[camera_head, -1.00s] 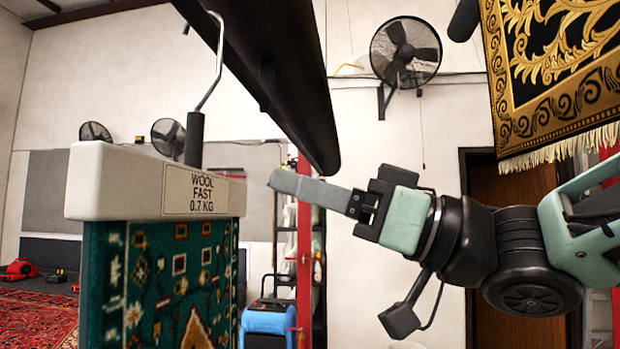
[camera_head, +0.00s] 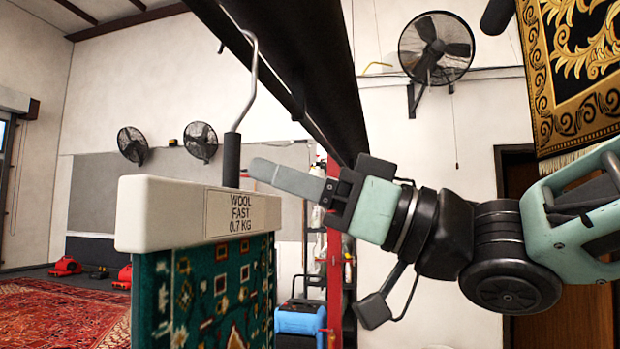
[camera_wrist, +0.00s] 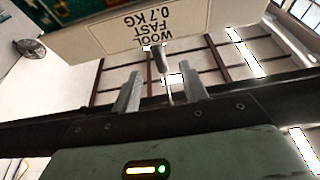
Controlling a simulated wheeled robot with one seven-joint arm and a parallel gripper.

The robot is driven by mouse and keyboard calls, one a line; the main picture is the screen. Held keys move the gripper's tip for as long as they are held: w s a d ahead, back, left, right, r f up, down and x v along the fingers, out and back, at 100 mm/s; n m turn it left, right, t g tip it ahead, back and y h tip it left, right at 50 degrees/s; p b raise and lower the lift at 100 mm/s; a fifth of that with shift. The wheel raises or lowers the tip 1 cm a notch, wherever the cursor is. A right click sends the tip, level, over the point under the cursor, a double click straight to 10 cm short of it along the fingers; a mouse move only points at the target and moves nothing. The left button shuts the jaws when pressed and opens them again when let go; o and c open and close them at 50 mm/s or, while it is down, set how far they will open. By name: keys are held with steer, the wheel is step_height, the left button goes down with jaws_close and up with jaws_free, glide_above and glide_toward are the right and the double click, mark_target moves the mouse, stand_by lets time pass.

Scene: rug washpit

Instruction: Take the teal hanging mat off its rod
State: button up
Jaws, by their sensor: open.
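The teal patterned mat (camera_head: 215,295) hangs from a white header bar (camera_head: 180,212) labelled "WOOL FAST 0.7 KG". A black grip (camera_head: 231,160) with a bent metal hook (camera_head: 253,75) rises from the bar toward a long dark overhead beam (camera_head: 310,70). I cannot tell how the hook's top sits there. My gripper (camera_head: 262,172) is open, its fingers pointing left, just right of the grip. In the wrist view, the grip (camera_wrist: 157,60) shows in line with the gap between my fingertips (camera_wrist: 160,87), apparently ahead of them. The bar's label (camera_wrist: 150,22) appears upside down.
The dark beam passes close above my gripper. A black and gold rug (camera_head: 575,75) hangs at upper right, above my arm. A red post (camera_head: 335,265) and blue container (camera_head: 298,318) stand behind. Fans (camera_head: 436,45) are on the wall.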

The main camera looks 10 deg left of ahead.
mark_target(234, 123)
steer(key=shift+p+x, duration=0.8)
steer(key=shift+x, duration=2.65)
jaws_close()
steer(key=shift+r+p, duration=1.6)
steer(key=shift+r, duration=0.65)
